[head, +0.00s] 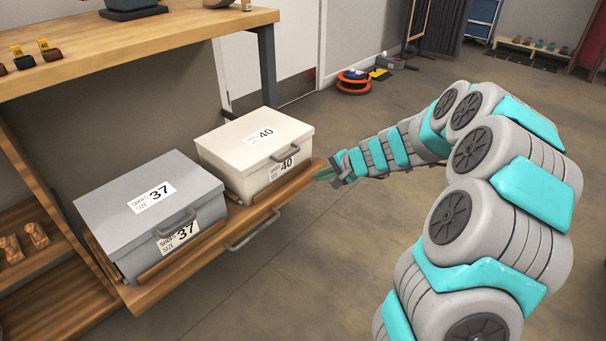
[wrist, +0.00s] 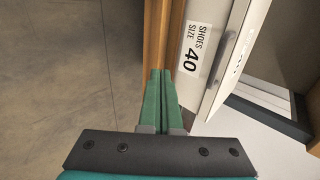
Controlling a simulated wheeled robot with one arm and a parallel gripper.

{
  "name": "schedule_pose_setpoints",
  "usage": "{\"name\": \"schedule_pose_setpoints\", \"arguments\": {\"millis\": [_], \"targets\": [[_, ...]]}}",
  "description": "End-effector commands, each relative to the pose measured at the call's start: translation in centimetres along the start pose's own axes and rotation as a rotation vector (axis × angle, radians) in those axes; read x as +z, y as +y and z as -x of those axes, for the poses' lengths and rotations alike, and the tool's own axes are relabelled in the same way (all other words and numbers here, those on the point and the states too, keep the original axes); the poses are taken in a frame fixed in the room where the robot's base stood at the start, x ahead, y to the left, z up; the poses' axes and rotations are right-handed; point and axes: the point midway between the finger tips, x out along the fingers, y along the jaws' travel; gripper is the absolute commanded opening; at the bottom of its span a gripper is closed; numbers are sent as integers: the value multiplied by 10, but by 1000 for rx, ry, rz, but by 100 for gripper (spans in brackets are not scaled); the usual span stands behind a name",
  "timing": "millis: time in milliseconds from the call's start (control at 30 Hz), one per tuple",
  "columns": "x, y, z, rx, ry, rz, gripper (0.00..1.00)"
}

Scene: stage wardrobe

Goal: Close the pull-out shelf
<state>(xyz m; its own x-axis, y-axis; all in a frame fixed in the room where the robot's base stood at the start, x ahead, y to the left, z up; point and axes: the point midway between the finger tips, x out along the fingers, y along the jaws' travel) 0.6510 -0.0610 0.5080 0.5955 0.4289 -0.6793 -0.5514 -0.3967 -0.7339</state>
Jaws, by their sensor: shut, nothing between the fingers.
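The wooden pull-out shelf (head: 142,295) stands out from under the workbench, with a metal bar handle (head: 252,229) on its front. A grey box labelled 37 (head: 110,225) and a white box labelled 40 (head: 240,172) sit side by side on it. My gripper (head: 322,175) is at the shelf's right front end, beside the white box. In the wrist view my gripper's green fingers (wrist: 159,75) are together and empty, with their tips at the shelf's wooden front edge (wrist: 160,30). Whether they touch the wood I cannot tell.
The workbench top (head: 150,35) is above the shelf, with a dark leg (head: 266,75) at the right. Open wooden shelving (head: 40,275) holds shoe forms at lower left. An orange cable reel (head: 353,81) lies on the floor behind. The floor in front is clear.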

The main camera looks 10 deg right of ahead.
Motion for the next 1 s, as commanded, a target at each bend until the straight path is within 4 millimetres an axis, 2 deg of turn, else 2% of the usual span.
{"name": "schedule_pose_setpoints", "arguments": {"millis": [567,800,1000], "targets": [[3,0,-100,2,-4,2,0],[3,-22,-119,3,-3,6,0],[2,-28,-124,0,-2,3,0]]}}
